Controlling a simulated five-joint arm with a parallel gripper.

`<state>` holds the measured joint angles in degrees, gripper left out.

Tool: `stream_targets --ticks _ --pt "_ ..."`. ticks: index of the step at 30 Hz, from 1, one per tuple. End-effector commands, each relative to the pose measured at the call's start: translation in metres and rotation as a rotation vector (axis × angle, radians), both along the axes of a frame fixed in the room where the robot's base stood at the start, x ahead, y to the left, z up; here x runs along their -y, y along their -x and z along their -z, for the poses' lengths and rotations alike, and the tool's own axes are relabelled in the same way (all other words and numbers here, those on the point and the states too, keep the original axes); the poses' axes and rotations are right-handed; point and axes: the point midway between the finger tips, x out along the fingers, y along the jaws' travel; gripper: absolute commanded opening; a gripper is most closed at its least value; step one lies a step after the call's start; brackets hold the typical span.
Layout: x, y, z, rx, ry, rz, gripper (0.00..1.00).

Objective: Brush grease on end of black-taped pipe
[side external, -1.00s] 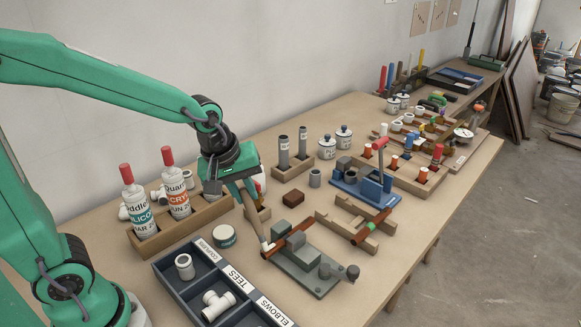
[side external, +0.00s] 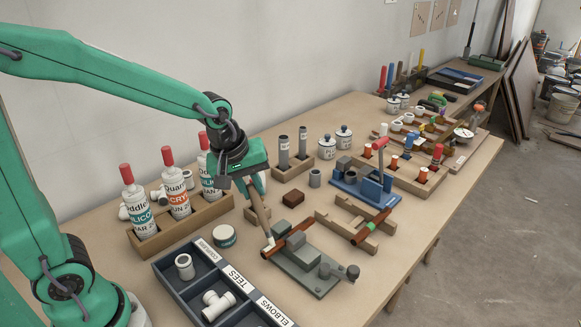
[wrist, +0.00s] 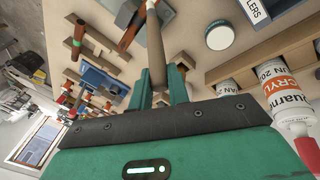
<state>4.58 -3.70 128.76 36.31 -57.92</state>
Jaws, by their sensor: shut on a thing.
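My gripper (side external: 252,188) is shut on a brush (side external: 259,208) with a tan handle, held steeply with its pale tip down. The tip is at the near left end of a copper pipe (side external: 274,249) lying in a grey vise (side external: 305,276); I cannot tell whether it touches. No black tape is clear on this pipe. In the wrist view the brush (wrist: 155,48) runs up from between my fingers, beside the copper pipe (wrist: 133,28). Another copper pipe (side external: 358,240) with a green band lies on wooden supports. A round teal-labelled tin (side external: 225,236) stands left of the brush.
A wooden rack (side external: 185,228) of red-capped bottles stands left of my gripper. A dark compartment tray (side external: 187,284) with white fittings is in front. A blue vise (side external: 362,188) and grey tubes (side external: 302,142) in a block stand behind.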

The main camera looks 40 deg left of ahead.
Motion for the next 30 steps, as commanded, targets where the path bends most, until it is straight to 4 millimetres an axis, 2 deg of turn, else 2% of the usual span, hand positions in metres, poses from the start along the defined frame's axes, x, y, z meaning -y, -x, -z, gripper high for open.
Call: stream_targets --ticks 30 --pt "0.001 0.020 0.000 0.000 0.002 0.001 0.00"
